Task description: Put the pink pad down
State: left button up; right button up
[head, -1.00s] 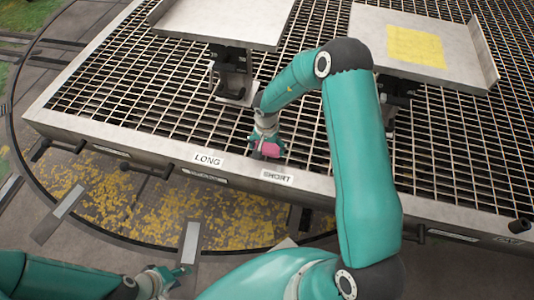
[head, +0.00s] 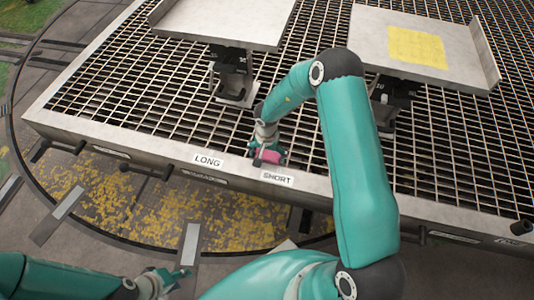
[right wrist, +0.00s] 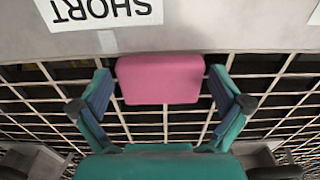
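The pink pad (right wrist: 160,79) lies between the two fingers of my right gripper (right wrist: 160,88), at the grating's front edge by the SHORT label (right wrist: 106,10). The fingers are spread, with a narrow gap on each side of the pad. The pad seems to rest on the deck, though its underside is hidden. In the head view the pad (head: 269,157) is partly covered by my right gripper (head: 267,153). My left gripper (head: 182,279) is low at the left, away from the pad; its fingers are too small to read.
The LONG label (head: 208,160) is left of the SHORT label on the deck's front rim. Two raised trays stand behind: a bare one (head: 225,18) and one (head: 467,58) with a yellow square (head: 417,47). The grating (head: 130,95) left of the pad is clear.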

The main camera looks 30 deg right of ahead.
jog(key=shift+r+b, duration=0.4)
jog(key=shift+b, duration=0.2)
notch_tip(320, 180, up, 12)
jog(key=p, duration=0.6)
jog(key=n+t+h, duration=0.2)
jog(key=n, duration=0.2)
send_near(267, 157)
jog(key=s+f, duration=0.2)
jog(key=s, duration=0.1)
jog(key=shift+d+f, duration=0.1)
jog(key=shift+f, duration=0.1)
jog(key=s+a+f+n+g+y, duration=0.1)
jog(key=s+a+n+y, duration=0.3)
jog(key=s+a, duration=1)
jog(key=shift+a+f+g+y, duration=0.3)
jog(key=shift+a+f+y, duration=0.35)
jog(key=shift+a+y, duration=0.4)
jog(key=shift+d, duration=0.1)
